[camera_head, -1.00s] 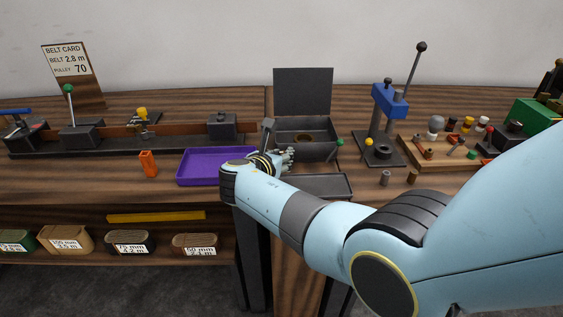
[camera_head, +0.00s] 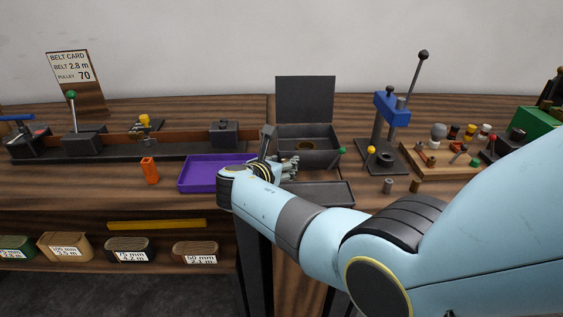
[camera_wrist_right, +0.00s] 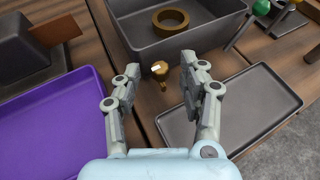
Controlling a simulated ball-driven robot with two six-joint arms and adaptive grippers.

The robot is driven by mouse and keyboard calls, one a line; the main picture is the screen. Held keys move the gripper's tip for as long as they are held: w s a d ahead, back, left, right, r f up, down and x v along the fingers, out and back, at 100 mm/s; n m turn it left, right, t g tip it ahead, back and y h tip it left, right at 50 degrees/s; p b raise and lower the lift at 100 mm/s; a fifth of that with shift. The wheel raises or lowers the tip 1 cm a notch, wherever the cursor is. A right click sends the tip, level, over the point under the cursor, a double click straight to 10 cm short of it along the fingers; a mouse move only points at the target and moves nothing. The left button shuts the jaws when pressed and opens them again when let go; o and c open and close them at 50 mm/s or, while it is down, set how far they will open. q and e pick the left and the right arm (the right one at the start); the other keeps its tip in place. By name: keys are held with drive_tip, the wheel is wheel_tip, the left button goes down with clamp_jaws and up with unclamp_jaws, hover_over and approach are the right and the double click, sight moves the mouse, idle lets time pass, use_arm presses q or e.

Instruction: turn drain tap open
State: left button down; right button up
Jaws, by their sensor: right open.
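A small brass drain tap (camera_wrist_right: 160,71) with a pale mark on its top sticks out at the front of the grey basin (camera_wrist_right: 203,33) in the right wrist view. My right gripper (camera_wrist_right: 160,66) is open, with one finger on each side of the tap. I see a gap between the tap and each finger, and the fingers hold nothing. In the head view my right gripper (camera_head: 289,166) is at the basin's front left corner, and I cannot make out the tap there. My left gripper is not in view.
A shallow grey tray (camera_wrist_right: 258,98) lies right of the gripper, and a purple tray (camera_wrist_right: 48,128) lies left. A brass-coloured ring (camera_wrist_right: 171,20) is inside the basin. A green-knobbed lever (camera_head: 342,151) stands at its right. A blue press (camera_head: 391,109) stands farther right.

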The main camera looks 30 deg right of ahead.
wheel_tip(320, 180, up, 10)
idle(0.5)
idle(0.3)
